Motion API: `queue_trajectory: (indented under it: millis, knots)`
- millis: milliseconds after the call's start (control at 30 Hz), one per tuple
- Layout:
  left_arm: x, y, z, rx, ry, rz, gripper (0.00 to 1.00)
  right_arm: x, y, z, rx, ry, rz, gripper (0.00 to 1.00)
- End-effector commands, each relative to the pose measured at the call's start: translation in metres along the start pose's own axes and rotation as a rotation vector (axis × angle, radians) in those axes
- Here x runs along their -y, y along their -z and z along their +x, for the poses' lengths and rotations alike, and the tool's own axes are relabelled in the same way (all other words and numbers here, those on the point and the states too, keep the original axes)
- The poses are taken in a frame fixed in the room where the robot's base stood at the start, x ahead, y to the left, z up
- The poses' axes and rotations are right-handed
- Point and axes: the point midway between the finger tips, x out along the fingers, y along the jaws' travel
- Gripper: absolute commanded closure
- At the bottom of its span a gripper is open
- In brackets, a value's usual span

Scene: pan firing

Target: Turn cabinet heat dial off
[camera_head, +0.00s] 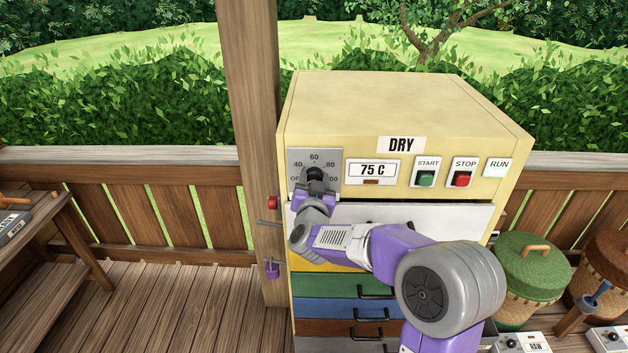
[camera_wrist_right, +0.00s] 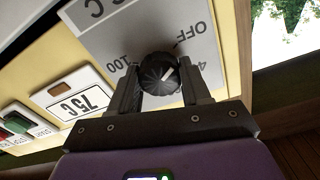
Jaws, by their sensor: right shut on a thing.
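The black heat dial (camera_head: 315,174) sits on a grey scale plate (camera_head: 331,162) at the upper left of the yellow drying cabinet's front (camera_head: 410,105). My right gripper (camera_head: 314,186) reaches the dial, and its wrist partly covers the lower scale. In the right wrist view, its two fingers stand either side of the dial (camera_wrist_right: 159,73), shut on it. The dial's white mark points up and to the right in that view, toward the OFF side. The display (camera_head: 372,170) reads 75 C. My left gripper is not in view.
START (camera_head: 426,173) and STOP (camera_head: 465,174) buttons and a RUN label (camera_head: 498,167) are right of the display. Coloured drawers (camera_head: 335,310) lie below, behind my right arm. A wooden post (camera_head: 250,120) stands close left of the cabinet. Lidded baskets (camera_head: 535,265) stand at right.

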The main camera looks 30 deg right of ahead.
Motion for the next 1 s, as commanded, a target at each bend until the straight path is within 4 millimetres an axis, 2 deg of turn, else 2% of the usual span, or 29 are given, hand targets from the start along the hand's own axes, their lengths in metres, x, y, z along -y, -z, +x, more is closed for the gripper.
queue_trajectory:
  millis: [100,133,267,533,633,1000]
  knots:
    - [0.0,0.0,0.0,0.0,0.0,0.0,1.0,0.0,-0.001,0.0,0.001,0.0,-0.004,0.83]
    - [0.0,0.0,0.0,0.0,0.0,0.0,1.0,0.0,-0.001,0.0,0.001,0.0,-0.004,0.48]
    - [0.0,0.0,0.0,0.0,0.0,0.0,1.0,0.0,-0.001,0.0,0.001,0.0,-0.003,0.28]
    - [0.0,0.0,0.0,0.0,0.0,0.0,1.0,0.0,0.0,0.0,0.0,0.0,-0.001,0.27]
    - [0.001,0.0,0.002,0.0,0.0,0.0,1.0,0.0,0.0,-0.006,-0.001,0.001,0.0,0.27]
    - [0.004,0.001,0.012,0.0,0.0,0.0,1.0,0.0,-0.001,-0.064,0.001,0.002,0.0,0.27]
